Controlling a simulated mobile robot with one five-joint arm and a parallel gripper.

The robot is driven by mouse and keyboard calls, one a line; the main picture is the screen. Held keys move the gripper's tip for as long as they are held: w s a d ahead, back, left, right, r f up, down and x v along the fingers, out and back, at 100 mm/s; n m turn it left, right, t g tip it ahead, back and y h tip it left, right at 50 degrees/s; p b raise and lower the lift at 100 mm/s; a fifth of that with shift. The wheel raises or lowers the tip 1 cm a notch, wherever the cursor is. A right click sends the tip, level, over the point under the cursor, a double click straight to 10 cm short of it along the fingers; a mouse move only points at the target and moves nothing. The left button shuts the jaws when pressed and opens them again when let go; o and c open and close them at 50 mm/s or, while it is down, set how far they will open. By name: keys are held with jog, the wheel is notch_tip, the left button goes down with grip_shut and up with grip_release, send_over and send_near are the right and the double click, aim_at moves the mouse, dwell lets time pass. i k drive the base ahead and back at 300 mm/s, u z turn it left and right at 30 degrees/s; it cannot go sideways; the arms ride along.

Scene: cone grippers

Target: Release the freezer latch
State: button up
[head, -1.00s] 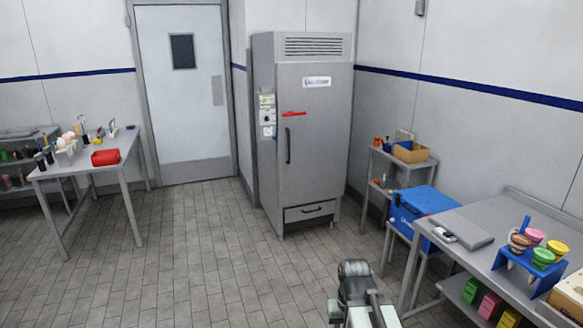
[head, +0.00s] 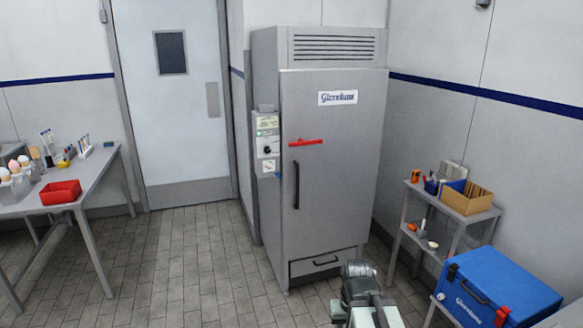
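The tall grey freezer (head: 335,110) stands against the back wall in the head view, its door shut. Its latch is a red lever (head: 306,141) lying nearly level across the left part of the door. A dark vertical handle (head: 296,185) is below the lever. A control panel (head: 267,140) is on the freezer's left side. Part of my arm shows at the bottom middle, in front of the freezer and well apart from the latch. I cannot make out gripper fingers in this view.
A blue cool box (head: 500,290) stands at the lower right. A small shelf cart (head: 455,222) with a cardboard box is right of the freezer. A table (head: 95,178) with a red bin (head: 61,192) is at the left. The tiled floor (head: 195,260) between table and freezer is clear.

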aim_at(301, 142)
jog(key=z, duration=0.05)
jog(key=i, duration=0.35)
jog(key=u, duration=0.1)
jog(key=k, duration=0.5)
jog(key=u, duration=0.7)
jog(key=i, duration=1.75)
jog(key=u, duration=0.4)
jog(key=i, duration=0.6)
jog(key=z, duration=0.45)
